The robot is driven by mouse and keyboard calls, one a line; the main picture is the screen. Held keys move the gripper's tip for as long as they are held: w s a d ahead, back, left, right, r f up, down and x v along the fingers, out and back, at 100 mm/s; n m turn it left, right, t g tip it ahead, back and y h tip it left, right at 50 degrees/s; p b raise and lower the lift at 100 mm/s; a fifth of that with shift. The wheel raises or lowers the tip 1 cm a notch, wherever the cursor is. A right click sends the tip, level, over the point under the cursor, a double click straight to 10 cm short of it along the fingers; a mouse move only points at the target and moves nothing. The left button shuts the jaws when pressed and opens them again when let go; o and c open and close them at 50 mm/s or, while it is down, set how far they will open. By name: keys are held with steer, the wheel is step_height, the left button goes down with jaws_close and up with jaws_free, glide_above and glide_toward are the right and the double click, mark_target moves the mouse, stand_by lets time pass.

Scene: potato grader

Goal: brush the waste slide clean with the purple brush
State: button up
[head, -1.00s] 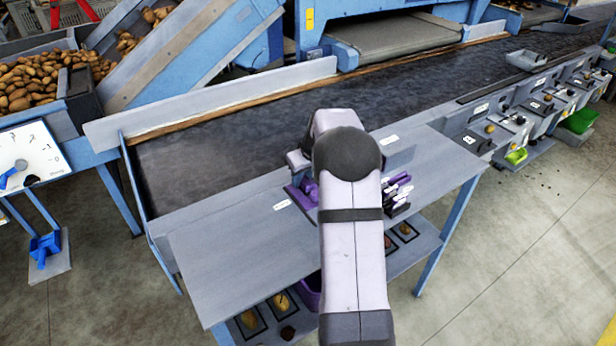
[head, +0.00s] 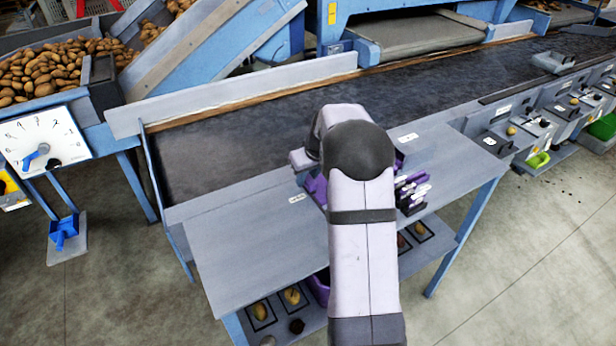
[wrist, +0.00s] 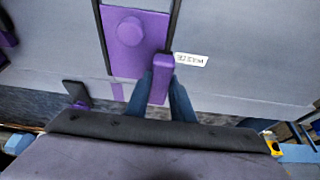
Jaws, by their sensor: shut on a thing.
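In the wrist view my gripper (wrist: 162,88) has its two blue fingers shut on a purple block-like handle (wrist: 163,66), which I take for the purple brush; no bristles show. Right beside it lies a purple panel (wrist: 143,55) with a round purple knob and dark edges, on the grey table. I cannot tell whether handle and panel touch. In the head view my arm hides the gripper's fingers, and a bit of purple (head: 317,188) shows beside it. I cannot make out which surface is the waste slide.
The grey table (head: 250,240) is bare to the left. A rack of purple-handled things (head: 412,190) stands close right of my arm. The dark belt (head: 230,150) runs behind, with a low grey wall (head: 240,93) along its far side. A dial board (head: 45,140) stands at left.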

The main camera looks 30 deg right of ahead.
steer(key=shift+r+p, duration=2.5)
steer(key=shift+r, duration=1)
